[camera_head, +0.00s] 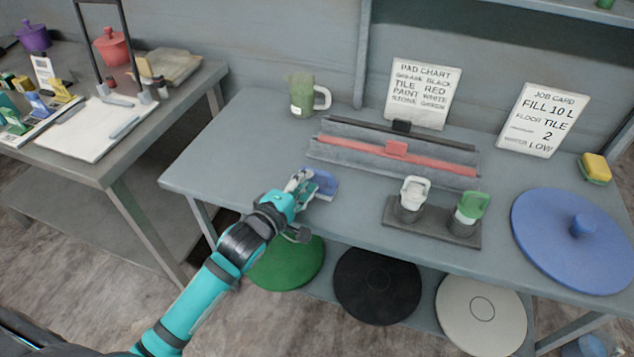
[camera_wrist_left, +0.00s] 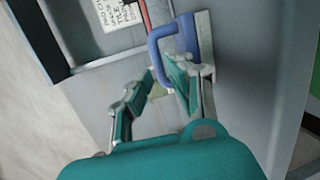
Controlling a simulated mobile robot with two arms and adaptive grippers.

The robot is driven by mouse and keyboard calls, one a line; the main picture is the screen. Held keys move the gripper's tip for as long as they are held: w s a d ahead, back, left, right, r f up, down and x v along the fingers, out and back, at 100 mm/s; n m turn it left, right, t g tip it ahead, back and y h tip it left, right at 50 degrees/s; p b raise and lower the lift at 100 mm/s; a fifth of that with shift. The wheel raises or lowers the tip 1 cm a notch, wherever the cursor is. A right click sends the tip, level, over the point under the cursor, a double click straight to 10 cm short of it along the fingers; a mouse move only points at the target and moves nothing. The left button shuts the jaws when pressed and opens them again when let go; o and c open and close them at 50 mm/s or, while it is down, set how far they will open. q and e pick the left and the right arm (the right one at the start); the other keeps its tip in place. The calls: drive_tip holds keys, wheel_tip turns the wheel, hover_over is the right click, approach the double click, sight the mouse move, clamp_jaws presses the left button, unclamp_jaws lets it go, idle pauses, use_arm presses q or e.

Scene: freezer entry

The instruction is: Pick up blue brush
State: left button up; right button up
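A blue item with a loop handle, apparently the blue brush (camera_head: 325,183), lies near the front left edge of the middle table. In the left wrist view its blue handle (camera_wrist_left: 157,52) reaches toward the fingertips, joined to a grey flat part. My left gripper (camera_head: 300,181) is right beside it, on its left side, and partly covers it. In the left wrist view the left gripper (camera_wrist_left: 158,88) has its fingers apart, with the handle's end at the right finger; contact cannot be told. My right gripper is not in view.
A grey holder (camera_head: 453,237) with a white-handled (camera_head: 412,196) and a green-handled item (camera_head: 470,207) stands to the right. Behind are a grey tray (camera_head: 340,155) with a red bar and a green jug (camera_head: 303,94). A large blue disc (camera_head: 545,250) lies at right.

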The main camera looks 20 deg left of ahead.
sight(316, 173)
use_arm(q)
drive_tip(key=x, duration=0.5)
drive_tip(key=shift+w+d+p, duration=0.2)
drive_tip(key=shift+p, duration=0.15)
drive_tip(key=shift+s, duration=0.1)
clamp_jaws()
